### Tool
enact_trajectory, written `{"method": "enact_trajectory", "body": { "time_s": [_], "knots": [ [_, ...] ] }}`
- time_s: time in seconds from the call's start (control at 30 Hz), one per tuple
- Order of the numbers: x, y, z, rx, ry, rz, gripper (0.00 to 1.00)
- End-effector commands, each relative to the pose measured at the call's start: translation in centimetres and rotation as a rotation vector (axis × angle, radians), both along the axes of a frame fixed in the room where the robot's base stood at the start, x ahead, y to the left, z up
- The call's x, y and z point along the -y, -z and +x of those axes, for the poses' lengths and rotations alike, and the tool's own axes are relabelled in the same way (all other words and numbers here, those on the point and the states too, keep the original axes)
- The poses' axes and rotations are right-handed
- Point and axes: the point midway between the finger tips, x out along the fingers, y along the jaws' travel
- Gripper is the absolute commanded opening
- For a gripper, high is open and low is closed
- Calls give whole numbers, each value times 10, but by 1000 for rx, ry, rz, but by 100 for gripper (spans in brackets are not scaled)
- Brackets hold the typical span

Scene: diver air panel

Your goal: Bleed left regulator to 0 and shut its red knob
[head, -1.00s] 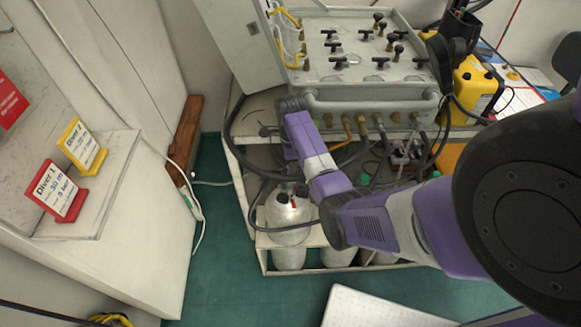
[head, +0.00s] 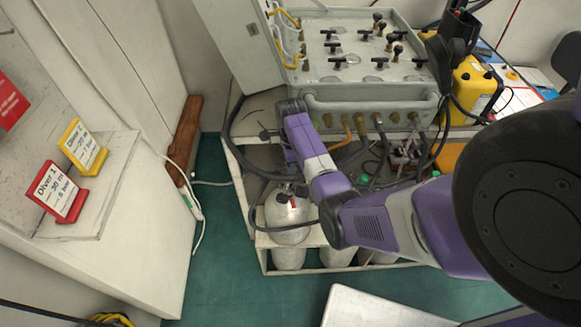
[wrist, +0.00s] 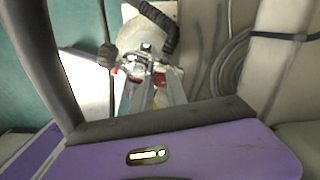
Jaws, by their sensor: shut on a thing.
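In the head view the left grey cylinder (head: 288,222) stands upright in the low rack, with a dark regulator on its top. A red knob (head: 293,199) shows there beside black fittings. In the wrist view my gripper (wrist: 147,77) reaches down to the metal regulator (wrist: 145,50), its two grey fingers close together at the red knob (wrist: 158,80). It is shut on this knob, though the fingers partly cover the contact. In the head view my arm hides most of the gripper. I cannot read any pressure gauge.
The grey air panel (head: 365,60) with black valve handles stands on the bench above the cylinders. Dark hoses (head: 240,140) loop around the regulator. A yellow case (head: 475,88) is at the right. Red and yellow diver signs (head: 58,190) stand on the left shelf.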

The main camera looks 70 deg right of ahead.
Motion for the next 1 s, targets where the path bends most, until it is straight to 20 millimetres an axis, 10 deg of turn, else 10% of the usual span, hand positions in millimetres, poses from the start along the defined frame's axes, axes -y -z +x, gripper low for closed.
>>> {"method": "enact_trajectory", "body": {
  "time_s": [1.0],
  "knots": [
    [0, -2, 0, 0, -898, 0, 0]
  ]
}}
